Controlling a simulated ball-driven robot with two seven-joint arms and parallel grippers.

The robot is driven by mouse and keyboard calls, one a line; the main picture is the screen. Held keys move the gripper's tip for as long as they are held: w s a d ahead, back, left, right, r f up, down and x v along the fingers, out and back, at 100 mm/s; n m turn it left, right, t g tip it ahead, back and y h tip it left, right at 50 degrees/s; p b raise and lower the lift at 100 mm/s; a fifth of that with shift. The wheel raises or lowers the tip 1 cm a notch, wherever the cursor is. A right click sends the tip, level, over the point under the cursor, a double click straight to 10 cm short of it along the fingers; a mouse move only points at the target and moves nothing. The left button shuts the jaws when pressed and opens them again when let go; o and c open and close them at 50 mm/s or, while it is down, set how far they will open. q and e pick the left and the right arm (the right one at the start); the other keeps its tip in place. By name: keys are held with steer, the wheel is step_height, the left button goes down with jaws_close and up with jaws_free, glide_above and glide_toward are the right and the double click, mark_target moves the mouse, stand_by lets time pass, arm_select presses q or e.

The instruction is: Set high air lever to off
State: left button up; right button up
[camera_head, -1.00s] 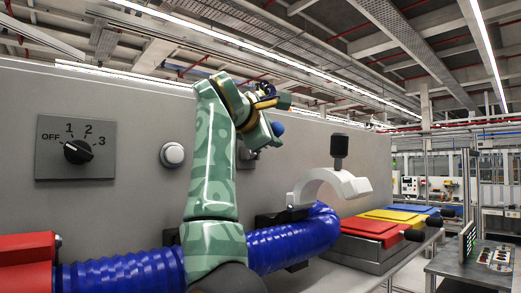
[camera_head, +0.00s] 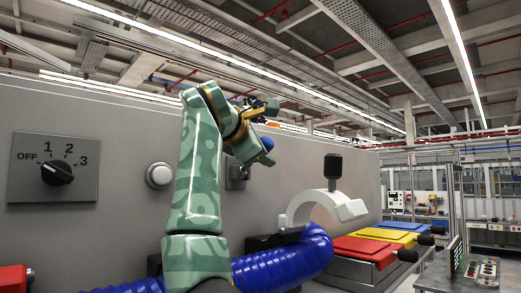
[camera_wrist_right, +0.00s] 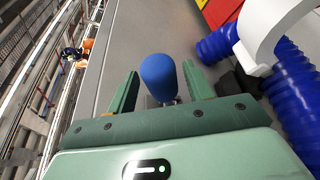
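A lever with a blue knob (camera_head: 267,143) stands out from the grey panel, and its mount (camera_head: 237,176) is partly hidden behind my right arm. My right gripper (camera_wrist_right: 159,80) is open in the right wrist view. The blue knob (camera_wrist_right: 159,72) lies between its two green fingers, with a gap to each side. In the head view the right gripper (camera_head: 250,127) is at the knob, mostly hidden by its own wrist. My left gripper is not in view.
A dial (camera_head: 56,172) marked OFF, 1, 2, 3 and a round white button (camera_head: 159,175) are on the panel at left. A white curved handle (camera_head: 322,206) with a black knob stands near a blue hose (camera_head: 285,262). Red, yellow and blue blocks (camera_head: 366,248) lie at right.

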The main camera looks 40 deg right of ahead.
steer(key=b+v, duration=0.3)
steer(key=v, duration=1.3)
steer(key=shift+a, duration=0.15)
